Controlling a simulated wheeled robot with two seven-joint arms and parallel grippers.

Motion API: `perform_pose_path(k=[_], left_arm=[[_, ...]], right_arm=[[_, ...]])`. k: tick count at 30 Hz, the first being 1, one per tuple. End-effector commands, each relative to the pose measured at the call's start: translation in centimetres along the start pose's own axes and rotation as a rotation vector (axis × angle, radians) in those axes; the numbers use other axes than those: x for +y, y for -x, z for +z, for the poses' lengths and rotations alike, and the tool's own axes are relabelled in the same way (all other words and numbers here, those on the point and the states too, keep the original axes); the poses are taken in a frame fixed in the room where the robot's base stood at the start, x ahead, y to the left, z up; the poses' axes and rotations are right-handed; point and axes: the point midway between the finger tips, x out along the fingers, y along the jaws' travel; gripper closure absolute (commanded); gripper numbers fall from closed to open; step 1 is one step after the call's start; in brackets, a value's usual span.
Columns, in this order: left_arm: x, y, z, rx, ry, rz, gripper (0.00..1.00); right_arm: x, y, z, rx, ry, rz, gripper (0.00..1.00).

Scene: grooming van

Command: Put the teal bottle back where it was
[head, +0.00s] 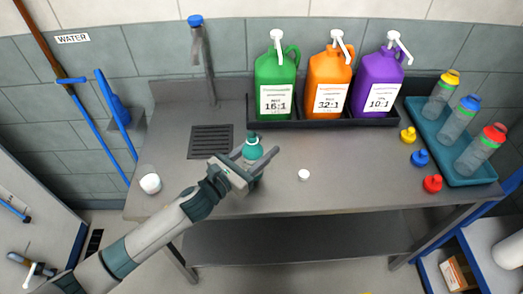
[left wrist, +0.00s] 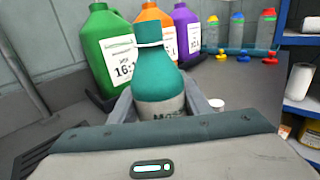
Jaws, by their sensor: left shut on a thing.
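The teal bottle (head: 253,147) is at the middle of the grey counter, just right of the drain grate. My left gripper (head: 258,160) is shut on it. In the left wrist view the teal bottle (left wrist: 156,80) stands between the two fingers, with a white band near its top and a pale label on its lower part. Its base is hidden by the gripper, so I cannot tell whether it touches the counter. My right gripper is not in view.
Green (head: 277,82), orange (head: 330,82) and purple (head: 378,82) jugs stand in a dark tray behind. A teal tray (head: 462,172) holds clear bottles at right. Small yellow, blue and red tops lie beside it. A white cap (head: 304,175) lies right of my gripper. The front counter is clear.

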Motion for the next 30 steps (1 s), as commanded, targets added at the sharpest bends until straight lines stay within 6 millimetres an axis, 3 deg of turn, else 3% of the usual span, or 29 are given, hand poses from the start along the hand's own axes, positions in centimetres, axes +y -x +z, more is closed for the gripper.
perform_pose_path(k=[5, 18, 19, 21, 30], left_arm=[[-0.1, 0.0, -1.6, 0.001, 0.002, 0.0, 0.83], [0.0, 0.0, -2.1, 0.0, 0.0, 0.0, 0.83], [0.0, 0.0, -2.1, 0.0, 0.0, 0.0, 0.54], [0.0, 0.0, -2.0, 0.001, 0.0, 0.0, 0.38], [0.0, 0.0, -2.0, 0.0, 0.0, 0.0, 0.38]], right_arm=[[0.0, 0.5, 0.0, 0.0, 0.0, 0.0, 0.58], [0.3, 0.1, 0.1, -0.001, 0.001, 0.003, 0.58], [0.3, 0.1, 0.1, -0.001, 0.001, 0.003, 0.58], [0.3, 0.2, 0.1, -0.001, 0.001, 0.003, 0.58], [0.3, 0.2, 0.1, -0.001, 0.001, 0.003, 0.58]])
